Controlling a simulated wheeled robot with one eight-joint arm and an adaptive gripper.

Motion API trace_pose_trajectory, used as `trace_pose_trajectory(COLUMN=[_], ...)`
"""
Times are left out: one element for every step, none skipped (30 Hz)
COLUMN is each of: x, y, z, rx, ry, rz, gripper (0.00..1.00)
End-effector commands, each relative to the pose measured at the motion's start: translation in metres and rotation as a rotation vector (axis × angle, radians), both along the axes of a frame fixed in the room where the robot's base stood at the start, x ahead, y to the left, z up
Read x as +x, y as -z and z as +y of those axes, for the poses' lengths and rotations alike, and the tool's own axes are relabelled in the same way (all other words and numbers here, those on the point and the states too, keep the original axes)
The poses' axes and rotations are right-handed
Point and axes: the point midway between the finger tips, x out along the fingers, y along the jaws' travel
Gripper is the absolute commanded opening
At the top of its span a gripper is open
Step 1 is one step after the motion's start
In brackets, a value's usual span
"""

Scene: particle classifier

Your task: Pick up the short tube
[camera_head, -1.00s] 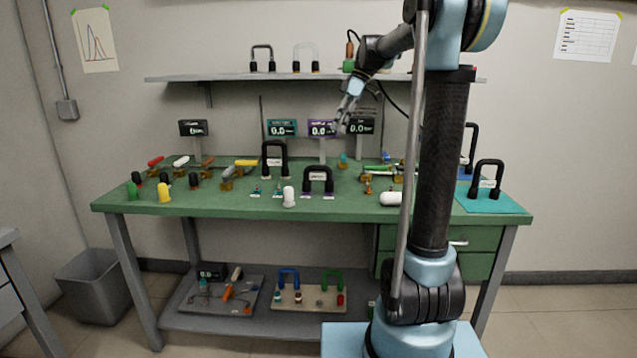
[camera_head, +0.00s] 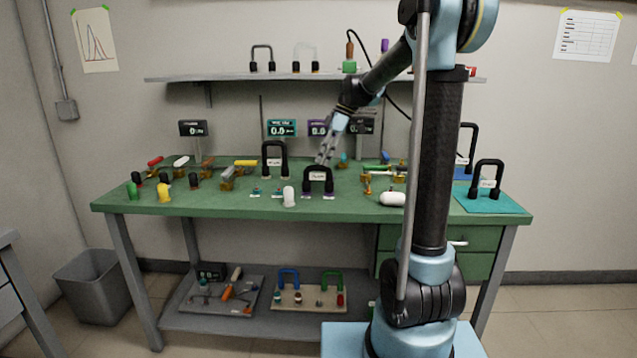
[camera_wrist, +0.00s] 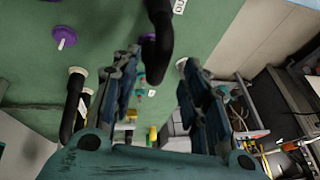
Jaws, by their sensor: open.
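On the green bench two black U-shaped tubes with white labels stand upright. The shorter one (camera_head: 318,176) is at the front middle; the taller one (camera_head: 274,155) is behind it to the left. My gripper (camera_head: 324,156) is open and empty, pointing down just above the short tube. In the wrist view a black curved tube part (camera_wrist: 156,55) shows between the open fingers of my gripper (camera_wrist: 158,62), with no clear contact. Another black tube part (camera_wrist: 72,105) lies left of the fingers. I cannot tell for certain which tube each part belongs to.
A white-capped piece (camera_head: 289,196) stands left of the short tube. Small display boxes (camera_head: 281,128) stand behind it. A white cylinder (camera_head: 392,199) lies to the right. Another black U-tube (camera_head: 487,178) stands on a teal mat (camera_head: 510,204). The front bench edge has some free room.

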Motion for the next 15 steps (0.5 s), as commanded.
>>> trace_pose_trajectory(x=[0.000,-0.001,-0.001,-0.002,-0.002,-0.003,-0.003,-0.004,-0.004,-0.005,-0.006,-0.006,-0.006,-0.007,-0.007], y=[0.003,0.005,0.009,0.013,0.017,0.022,0.026,0.030,0.034,0.037,0.040,0.042,0.044,0.045,0.046], z=[0.002,0.003,0.005,0.007,0.009,0.011,0.013,0.015,0.016,0.018,0.019,0.020,0.021,0.021,0.022], rx=[0.000,0.000,0.000,0.000,0.000,0.000,0.000,0.000,0.000,0.000,0.000,0.000,0.000,0.000,0.000], ry=[-0.001,-0.001,-0.001,-0.001,-0.001,-0.001,-0.001,-0.001,-0.001,-0.001,-0.001,-0.001,-0.001,-0.001,0.000], rz=[0.000,0.000,0.001,0.001,0.001,0.001,0.001,0.001,0.001,0.000,0.000,0.000,0.000,0.000,0.000], gripper=[0.41,0.41,0.41,0.41,0.41,0.41,0.41,0.41,0.41,0.41,0.41,0.41,0.41,0.41,0.41])
